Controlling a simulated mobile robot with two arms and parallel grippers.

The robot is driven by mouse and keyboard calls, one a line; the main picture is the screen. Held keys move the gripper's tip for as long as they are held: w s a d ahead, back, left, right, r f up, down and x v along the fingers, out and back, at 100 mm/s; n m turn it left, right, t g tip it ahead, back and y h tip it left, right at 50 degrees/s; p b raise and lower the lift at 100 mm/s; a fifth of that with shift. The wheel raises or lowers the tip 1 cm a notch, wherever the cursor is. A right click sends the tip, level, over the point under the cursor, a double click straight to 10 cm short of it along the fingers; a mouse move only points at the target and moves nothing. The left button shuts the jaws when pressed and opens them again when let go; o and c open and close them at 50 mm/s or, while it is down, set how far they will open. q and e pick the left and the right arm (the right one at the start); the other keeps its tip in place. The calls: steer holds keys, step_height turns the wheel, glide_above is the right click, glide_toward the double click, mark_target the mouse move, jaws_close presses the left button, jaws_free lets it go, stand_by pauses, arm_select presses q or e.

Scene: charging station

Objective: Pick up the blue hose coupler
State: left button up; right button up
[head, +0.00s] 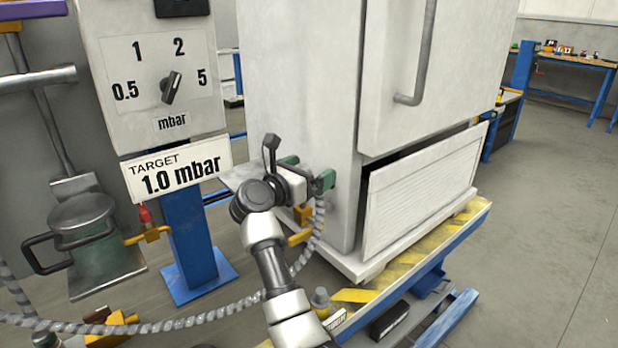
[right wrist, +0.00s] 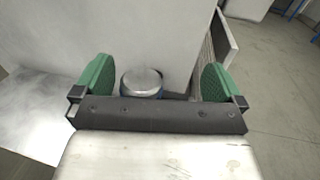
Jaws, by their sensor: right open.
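My right gripper (head: 306,171) is open, with green finger pads, in front of the lower left side of the white cabinet. In the right wrist view, a round metal cap with a blue band, apparently the blue hose coupler (right wrist: 142,83), shows between the open fingers of the gripper (right wrist: 157,83), closer to the left finger. A gap shows on both sides of it, and its lower part is hidden by the gripper body. In the head view I cannot make out the coupler; my gripper and wrist cover that spot. My left gripper is not in view.
A grey corrugated hose (head: 222,312) runs from the lower left up to beside my right gripper. Orange valve parts (head: 300,237) sit just below the gripper. The white cabinet (head: 300,90) stands close behind it. A "1.0 mbar" target sign (head: 177,168) is left. Floor is clear at right.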

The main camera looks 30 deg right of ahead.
steer(key=shift+s+a+r, duration=0.1)
steer(key=shift+a+r, duration=0.05)
steer(key=shift+a, duration=0.15)
steer(key=shift+c, duration=0.2)
steer(key=shift+a, duration=0.1)
steer(key=shift+c, duration=1.1)
steer(key=c, duration=1)
steer(key=shift+r, duration=0.1)
